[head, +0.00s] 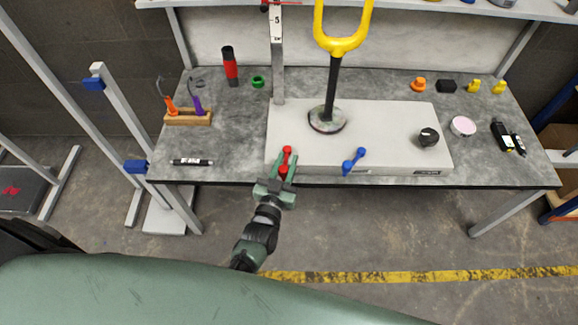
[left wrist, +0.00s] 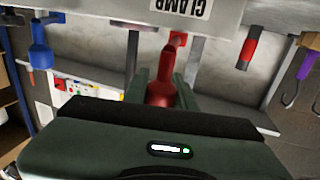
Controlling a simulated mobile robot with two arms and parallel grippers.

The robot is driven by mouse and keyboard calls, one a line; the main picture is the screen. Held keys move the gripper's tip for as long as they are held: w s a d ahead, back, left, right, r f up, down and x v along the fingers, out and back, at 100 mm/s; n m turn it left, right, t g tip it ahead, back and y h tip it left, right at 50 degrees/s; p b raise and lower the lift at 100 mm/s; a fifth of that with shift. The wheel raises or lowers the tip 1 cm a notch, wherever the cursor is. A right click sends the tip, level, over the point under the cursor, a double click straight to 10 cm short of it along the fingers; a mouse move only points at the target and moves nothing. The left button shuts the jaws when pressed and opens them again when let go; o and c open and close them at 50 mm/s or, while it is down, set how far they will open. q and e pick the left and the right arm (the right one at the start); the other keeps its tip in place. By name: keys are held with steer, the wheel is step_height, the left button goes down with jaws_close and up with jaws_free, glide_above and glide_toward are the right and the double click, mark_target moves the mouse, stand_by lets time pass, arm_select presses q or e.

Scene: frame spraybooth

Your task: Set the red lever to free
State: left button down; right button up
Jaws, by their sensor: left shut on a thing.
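The red lever (head: 287,155) is on the front left of the grey base unit (head: 385,120) in the head view. My left gripper (head: 276,187) is at the lever's near end, its two fingers on either side of it. In the left wrist view the red lever (left wrist: 162,88) sits between the fingers of my left gripper (left wrist: 162,100), which is shut on it. A label reading "CLAMP" (left wrist: 186,6) is upside down on the unit's front above the lever. No "free" mark is readable. My right gripper is not in view.
A blue lever (head: 354,161) is to the right on the same unit, with a black knob (head: 428,137) farther right. A yellow fork on a black post (head: 332,85) rises from the unit. A marker (head: 192,162) lies at the table's front left.

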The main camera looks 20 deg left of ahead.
mark_target(283, 176)
arm_select(q)
steer(key=shift+d, duration=0.15)
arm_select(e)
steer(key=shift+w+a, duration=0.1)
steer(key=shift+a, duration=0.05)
arm_select(q)
steer(key=c, duration=1.1)
jaws_free()
steer(key=shift+w, duration=0.1)
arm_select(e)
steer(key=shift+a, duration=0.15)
arm_select(q)
steer(key=shift+s, duration=0.45)
steer(key=s, duration=0.7)
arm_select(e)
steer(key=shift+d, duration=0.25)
